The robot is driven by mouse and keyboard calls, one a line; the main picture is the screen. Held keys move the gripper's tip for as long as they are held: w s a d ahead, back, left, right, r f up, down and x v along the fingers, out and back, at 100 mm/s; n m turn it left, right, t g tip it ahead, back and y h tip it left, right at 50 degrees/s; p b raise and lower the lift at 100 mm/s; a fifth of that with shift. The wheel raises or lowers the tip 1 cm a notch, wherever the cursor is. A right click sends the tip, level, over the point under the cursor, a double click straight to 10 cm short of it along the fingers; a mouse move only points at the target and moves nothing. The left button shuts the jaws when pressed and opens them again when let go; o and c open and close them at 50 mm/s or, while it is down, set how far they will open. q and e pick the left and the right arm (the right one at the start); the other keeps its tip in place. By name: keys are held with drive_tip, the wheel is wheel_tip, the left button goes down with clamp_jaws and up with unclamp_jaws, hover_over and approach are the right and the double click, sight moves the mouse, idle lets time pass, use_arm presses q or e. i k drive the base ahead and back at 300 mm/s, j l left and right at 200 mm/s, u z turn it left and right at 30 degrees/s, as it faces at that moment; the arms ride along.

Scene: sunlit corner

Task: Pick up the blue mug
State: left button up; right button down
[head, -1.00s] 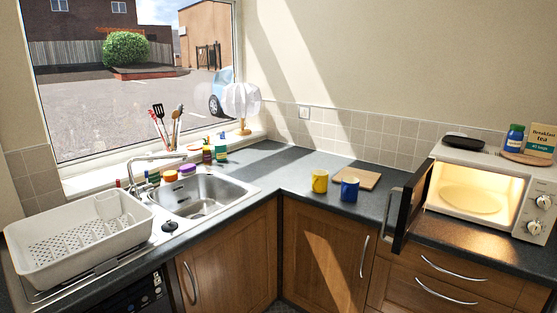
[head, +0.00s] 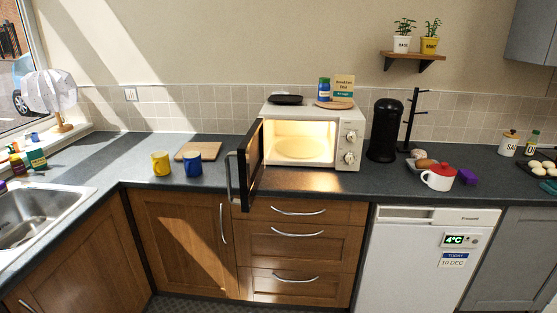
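The blue mug (head: 193,164) stands upright on the dark countertop (head: 140,170), near the front edge in the corner section. A yellow mug (head: 160,163) stands just to its left, a small gap apart. A wooden board (head: 199,150) lies flat behind the blue mug. Neither of my grippers shows in the head view.
The microwave (head: 312,137) is lit inside, and its open door (head: 246,165) juts forward to the right of the blue mug. The sink (head: 38,210) is at the left.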

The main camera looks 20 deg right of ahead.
sight(191, 160)
drive_tip(key=i+j+z, duration=0.2)
drive_tip(key=j+z, duration=0.25)
drive_tip(key=i+j+z, duration=0.1)
drive_tip(key=j+z, duration=0.2)
drive_tip(key=z, duration=0.15)
drive_tip(key=j+z, duration=0.5)
drive_tip(key=i+j, duration=0.45)
drive_tip(key=j, duration=0.3)
drive_tip(key=i+j+z, duration=0.1)
drive_tip(key=i+j, duration=0.15)
drive_tip(key=j, duration=0.1)
